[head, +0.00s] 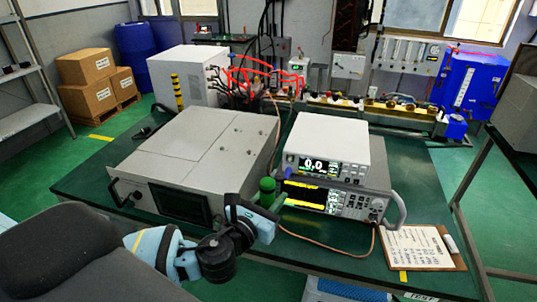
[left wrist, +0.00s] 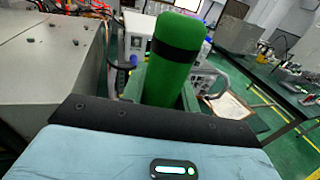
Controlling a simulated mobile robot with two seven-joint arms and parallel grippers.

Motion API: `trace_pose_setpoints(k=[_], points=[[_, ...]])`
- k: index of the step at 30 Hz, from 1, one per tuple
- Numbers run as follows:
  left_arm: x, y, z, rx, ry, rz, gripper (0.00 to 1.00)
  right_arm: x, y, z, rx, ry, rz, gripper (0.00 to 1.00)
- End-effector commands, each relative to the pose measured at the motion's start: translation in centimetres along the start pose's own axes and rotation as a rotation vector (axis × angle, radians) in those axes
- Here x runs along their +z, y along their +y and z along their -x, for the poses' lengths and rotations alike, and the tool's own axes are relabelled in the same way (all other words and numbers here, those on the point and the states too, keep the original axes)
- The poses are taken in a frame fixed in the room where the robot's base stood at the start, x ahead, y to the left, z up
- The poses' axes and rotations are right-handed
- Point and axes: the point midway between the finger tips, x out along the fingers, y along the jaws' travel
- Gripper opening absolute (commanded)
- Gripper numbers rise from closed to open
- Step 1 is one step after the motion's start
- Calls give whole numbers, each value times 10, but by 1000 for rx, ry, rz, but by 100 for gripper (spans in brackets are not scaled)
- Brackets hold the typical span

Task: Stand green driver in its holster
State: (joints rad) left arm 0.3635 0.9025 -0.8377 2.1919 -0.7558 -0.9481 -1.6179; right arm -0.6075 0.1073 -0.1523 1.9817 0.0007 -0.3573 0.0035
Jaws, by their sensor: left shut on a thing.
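The green driver (head: 267,186) stands roughly upright at the front edge of the bench, between the large grey unit and the stacked instruments. In the left wrist view the driver (left wrist: 178,55) is a thick green cylinder with a black band, slightly tilted. My left gripper (head: 262,212) is shut on it, low on its body. A darker green boxy piece, seemingly the holster (left wrist: 188,98), shows right behind and around the driver's lower part. The driver's lower end is hidden by my gripper, so I cannot tell whether it is inside the holster. My right gripper is not in view.
The large grey unit (head: 195,150) is close on the left. The stacked instruments (head: 325,150) with a grey handle are close on the right.

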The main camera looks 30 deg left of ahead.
Motion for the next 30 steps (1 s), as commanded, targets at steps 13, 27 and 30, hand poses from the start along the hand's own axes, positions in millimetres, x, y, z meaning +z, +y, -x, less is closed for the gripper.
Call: trace_pose_setpoints(k=[13, 27, 30], points=[[-19, -38, 73, 35, -3, 3, 3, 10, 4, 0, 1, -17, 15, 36], [-19, -37, 73, 35, -4, -1, 3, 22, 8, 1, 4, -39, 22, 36], [-19, -37, 73, 35, -4, -1, 3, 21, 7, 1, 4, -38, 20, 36]])
